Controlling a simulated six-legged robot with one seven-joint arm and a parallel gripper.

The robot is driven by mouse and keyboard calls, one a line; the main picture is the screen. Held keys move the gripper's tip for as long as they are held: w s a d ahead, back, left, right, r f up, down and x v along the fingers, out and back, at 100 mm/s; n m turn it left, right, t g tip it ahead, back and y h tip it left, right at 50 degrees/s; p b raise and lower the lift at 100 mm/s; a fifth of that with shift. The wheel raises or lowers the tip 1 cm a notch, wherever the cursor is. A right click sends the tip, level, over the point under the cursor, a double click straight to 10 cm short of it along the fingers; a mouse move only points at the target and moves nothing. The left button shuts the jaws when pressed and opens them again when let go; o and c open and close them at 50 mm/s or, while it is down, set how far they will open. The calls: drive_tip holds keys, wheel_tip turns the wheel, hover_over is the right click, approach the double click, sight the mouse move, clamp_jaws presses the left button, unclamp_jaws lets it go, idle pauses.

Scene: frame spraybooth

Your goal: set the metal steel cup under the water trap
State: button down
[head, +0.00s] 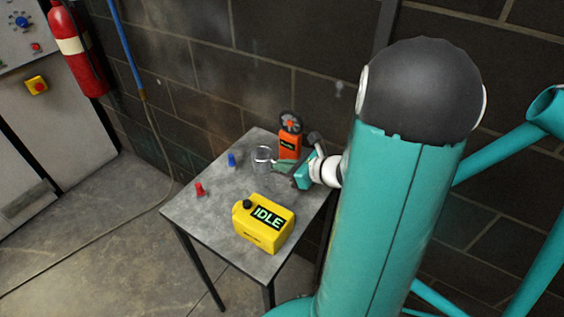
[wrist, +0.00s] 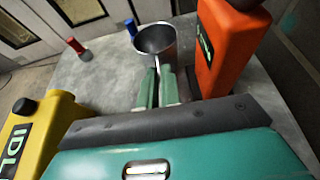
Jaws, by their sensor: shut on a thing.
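The metal steel cup (head: 262,154) is near the back of the small grey table, and its open mouth faces up. It also shows in the wrist view (wrist: 157,43), with a thin handle pointing toward me. My gripper (head: 278,165) reaches in from the right. In the wrist view its two green fingers (wrist: 158,82) are shut on the cup's handle. I cannot tell whether the cup's base touches the table. I cannot make out a water trap for certain; a blue pipe (head: 124,42) runs down the wall to a brownish fitting and a hose.
An orange device (head: 289,146) stands close right of the cup. Small blue (head: 231,160) and red (head: 199,189) pieces stand to the left. The grey table (head: 215,215) has bare room at its left. A fire extinguisher (head: 72,48) hangs left.

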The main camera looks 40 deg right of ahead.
drive_tip(key=shift+w+f, duration=0.1)
drive_tip(key=shift+f, duration=0.05)
drive_tip(key=shift+a, duration=0.1)
drive_tip(key=c, duration=2)
unclamp_jaws()
drive_tip(key=shift+f, duration=0.15)
drive_tip(key=o, duration=0.4)
